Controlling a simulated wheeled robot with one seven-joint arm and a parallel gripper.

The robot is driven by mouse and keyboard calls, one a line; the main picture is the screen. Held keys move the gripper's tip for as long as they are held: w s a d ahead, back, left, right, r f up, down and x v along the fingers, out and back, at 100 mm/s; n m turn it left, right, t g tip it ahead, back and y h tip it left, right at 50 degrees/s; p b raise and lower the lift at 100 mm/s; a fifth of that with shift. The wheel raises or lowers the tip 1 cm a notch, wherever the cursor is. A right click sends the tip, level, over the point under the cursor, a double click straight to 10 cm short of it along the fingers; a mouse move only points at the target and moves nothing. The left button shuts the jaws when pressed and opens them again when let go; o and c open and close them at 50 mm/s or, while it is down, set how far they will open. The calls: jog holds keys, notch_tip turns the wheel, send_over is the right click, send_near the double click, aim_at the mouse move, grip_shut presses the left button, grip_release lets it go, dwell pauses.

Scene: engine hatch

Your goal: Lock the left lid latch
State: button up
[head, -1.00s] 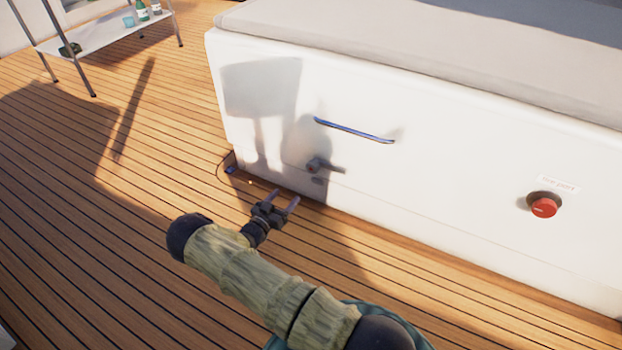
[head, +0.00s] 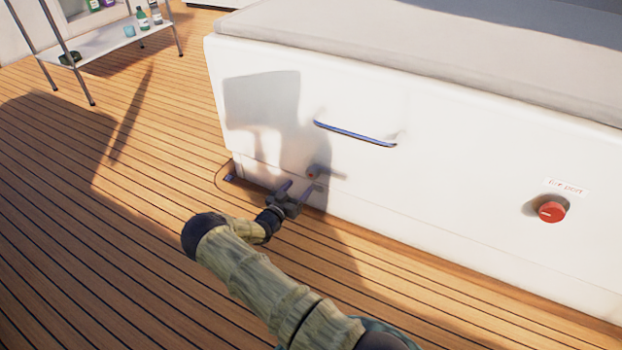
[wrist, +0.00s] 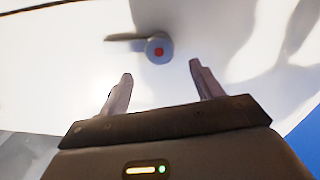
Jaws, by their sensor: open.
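The latch (head: 313,171) is a small round grey knob on the lower left of the white box front. In the wrist view the latch (wrist: 158,50) shows a red dot at its centre and a grey lever pointing left. My gripper (head: 300,186) is just below the latch in the head view, its fingers pointing toward the panel. In the wrist view my gripper (wrist: 160,75) is open and empty, and the latch lies ahead, beyond the gap between the fingertips. The fingers look apart from it.
A blue bar handle (head: 355,134) is above the latch on the white box (head: 450,150). A red knob (head: 552,212) labelled "fire port" is at the right. A shelf (head: 105,38) with bottles stands back left. The wooden deck (head: 100,220) is mostly clear.

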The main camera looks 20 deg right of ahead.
aim_at(311, 175)
jog(key=b+x, duration=0.4)
jog(key=x, duration=0.4)
jog(key=shift+w+d, duration=0.15)
jog(key=shift+w+d+r, duration=0.1)
jog(key=shift+w+d, duration=0.1)
jog(key=shift+d, duration=0.1)
jog(key=c, duration=1)
jog(key=shift+o, duration=0.2)
